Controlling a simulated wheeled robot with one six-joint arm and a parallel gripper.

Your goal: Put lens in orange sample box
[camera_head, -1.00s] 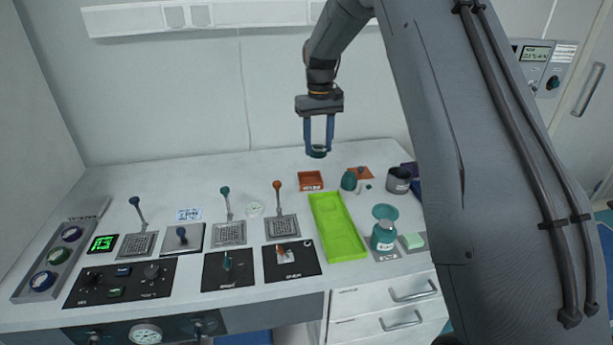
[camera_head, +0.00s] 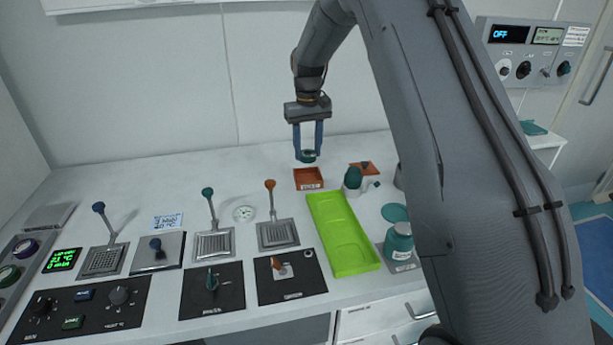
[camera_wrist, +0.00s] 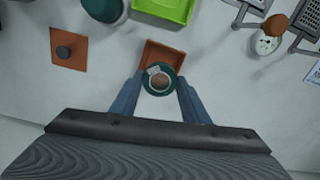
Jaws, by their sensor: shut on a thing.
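The lens (camera_wrist: 158,80) is a small round piece with a dark teal rim; it also shows in the head view (camera_head: 308,156). My gripper (camera_head: 308,154) has its two blue fingers shut on the lens. In the wrist view the fingers (camera_wrist: 158,92) hold it from both sides. The orange sample box (camera_head: 308,179) is a small open square tray with a label on its front, on the table behind the green tray. The lens hangs above the box's far side in the head view. In the wrist view the box (camera_wrist: 163,53) shows partly behind the lens.
A long green tray (camera_head: 341,232) lies in front of the box. A teal egg-shaped piece (camera_head: 352,177) and an orange plate (camera_head: 365,168) stand to its right, with a teal bottle (camera_head: 398,243) nearer. Lever-topped plates (camera_head: 278,235) stand to the left. The table behind the box is clear.

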